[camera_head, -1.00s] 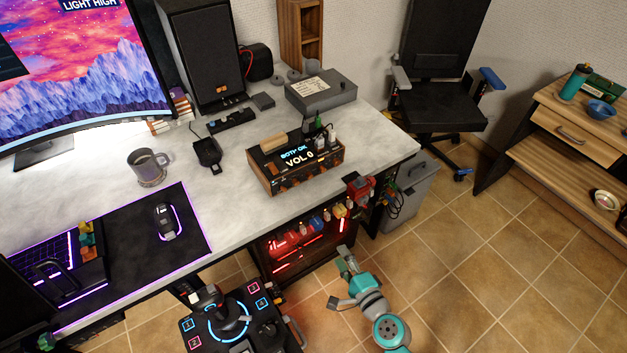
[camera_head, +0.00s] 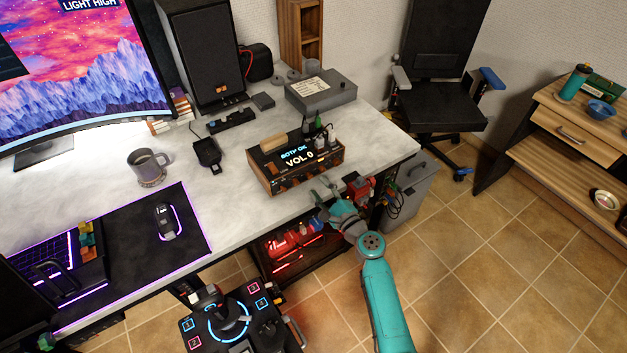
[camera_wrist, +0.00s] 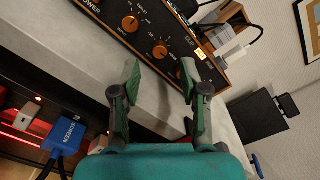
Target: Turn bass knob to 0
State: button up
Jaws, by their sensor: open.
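The amplifier (camera_head: 268,183) is a wood-and-black box near the desk's front edge, and its top display reads "VOL 0". The wrist view shows its front panel (camera_wrist: 108,12) with several orange knobs. One knob (camera_wrist: 130,23) is at the upper left and another knob (camera_wrist: 160,50) shows between my fingertips. A third knob (camera_wrist: 181,73) is partly hidden by the right finger. I cannot read which is the bass knob or its setting. My gripper (camera_head: 329,188) is open and empty in front of the panel's right end; its fingers (camera_wrist: 159,72) point at it, apparently apart from the knobs.
Plugs and adapters (camera_wrist: 232,42) stick up from the amplifier's right end. Below the desk edge are a red-lit rack (camera_head: 290,250) and a blue connector (camera_wrist: 66,135). A red device (camera_head: 360,188) hangs right of my gripper.

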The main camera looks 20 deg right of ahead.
aim_at(311, 177)
jog(key=shift+x, duration=2.2)
grip_shut()
